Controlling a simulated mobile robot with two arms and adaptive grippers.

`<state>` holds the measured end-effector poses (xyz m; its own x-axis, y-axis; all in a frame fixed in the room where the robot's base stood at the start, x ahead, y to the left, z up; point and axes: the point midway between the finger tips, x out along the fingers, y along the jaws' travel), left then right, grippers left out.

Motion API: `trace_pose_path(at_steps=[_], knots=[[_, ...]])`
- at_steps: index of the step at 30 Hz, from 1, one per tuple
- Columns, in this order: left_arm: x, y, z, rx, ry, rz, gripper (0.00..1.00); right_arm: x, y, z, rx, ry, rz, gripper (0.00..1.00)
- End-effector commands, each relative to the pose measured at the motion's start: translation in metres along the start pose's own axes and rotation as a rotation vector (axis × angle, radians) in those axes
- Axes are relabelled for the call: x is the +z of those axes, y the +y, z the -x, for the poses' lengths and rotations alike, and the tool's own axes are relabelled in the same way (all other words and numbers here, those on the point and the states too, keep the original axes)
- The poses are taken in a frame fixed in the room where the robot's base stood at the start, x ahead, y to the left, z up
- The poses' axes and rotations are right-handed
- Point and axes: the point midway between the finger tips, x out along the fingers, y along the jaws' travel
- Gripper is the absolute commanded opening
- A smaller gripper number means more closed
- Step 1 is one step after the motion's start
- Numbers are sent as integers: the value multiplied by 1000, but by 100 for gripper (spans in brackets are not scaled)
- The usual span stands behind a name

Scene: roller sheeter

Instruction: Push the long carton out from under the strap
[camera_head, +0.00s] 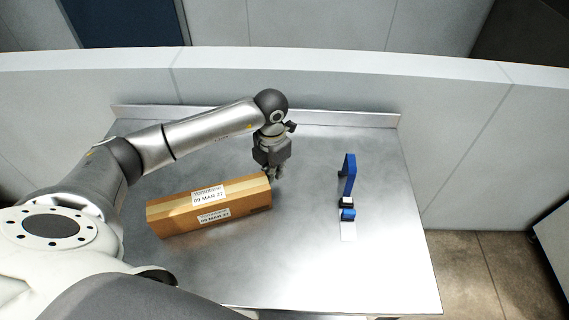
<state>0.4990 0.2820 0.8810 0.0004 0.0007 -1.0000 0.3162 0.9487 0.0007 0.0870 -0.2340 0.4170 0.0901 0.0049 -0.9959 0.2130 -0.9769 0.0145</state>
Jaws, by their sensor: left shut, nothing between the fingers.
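The long carton (182,217) is brown with lighter stripes and white date labels. It lies at a slant on the left half of the metal table, clear of the strap. The blue strap (349,174) stands up from the table to the right, with a dark buckle and a white tag at its near end. A wide gap of bare metal lies between carton and strap. My left gripper (274,176) is shut and empty, pointing down at the carton's right end. I cannot tell whether it touches the carton. My right gripper does not show.
The metal table (300,262) has a raised lip (340,132) along its back edge. A pale partition wall (420,90) stands behind it. The table is bare around the strap and at the front right. Tiled floor shows beyond the right edge.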

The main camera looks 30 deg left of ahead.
Motion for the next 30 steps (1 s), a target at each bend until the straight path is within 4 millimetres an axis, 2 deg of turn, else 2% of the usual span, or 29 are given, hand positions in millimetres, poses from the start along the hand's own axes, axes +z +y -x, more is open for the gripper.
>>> trace_pose_path(at_steps=[3,6,20,25,30], knots=[[-20,0,0,1,4,-1,0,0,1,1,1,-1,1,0],[-27,0,0,0,2,0,0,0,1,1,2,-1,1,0],[-28,-1,3,0,0,-1,0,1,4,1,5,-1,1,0],[-28,0,24,0,-2,-1,0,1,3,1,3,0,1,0],[-27,0,61,0,-4,-1,0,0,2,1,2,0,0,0]])
